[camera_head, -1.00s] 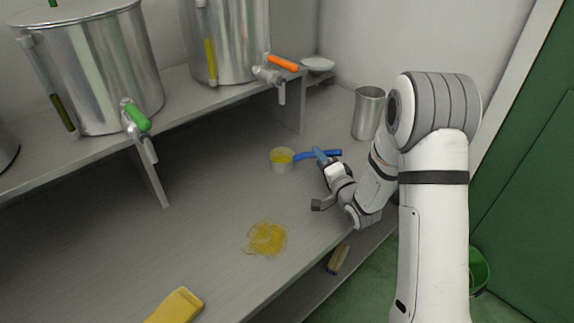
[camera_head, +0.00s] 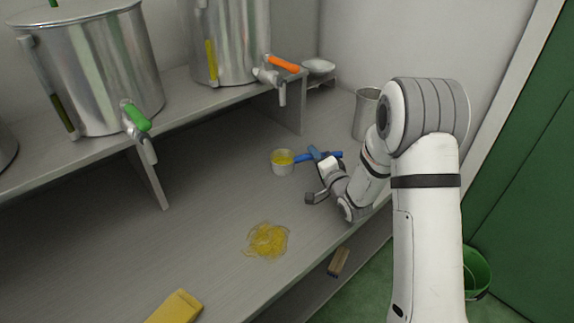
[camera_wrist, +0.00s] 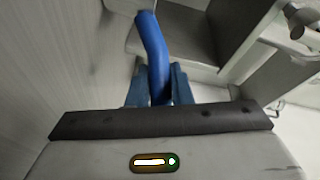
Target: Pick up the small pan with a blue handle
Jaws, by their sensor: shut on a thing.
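The small pan (camera_head: 283,168) is a pale little cup with yellow contents, on the grey bench in the middle of the head view. Its blue handle (camera_head: 304,158) points right towards my gripper (camera_head: 322,154). My gripper is shut on the handle, with its blue fingers on either side of it. In the wrist view the handle (camera_wrist: 152,45) rises from between the fingertips (camera_wrist: 160,84). The pan's cup is not clearly seen in the wrist view. I cannot tell whether the pan touches the bench or is just clear of it.
A metal beaker (camera_head: 366,113) stands behind my arm. A yellow spill (camera_head: 266,240) and a yellow cloth or sponge (camera_head: 176,306) lie nearer on the bench. Steel tanks with taps (camera_head: 137,118) stand on the raised shelf at left. A brush (camera_head: 339,261) lies on the lower shelf.

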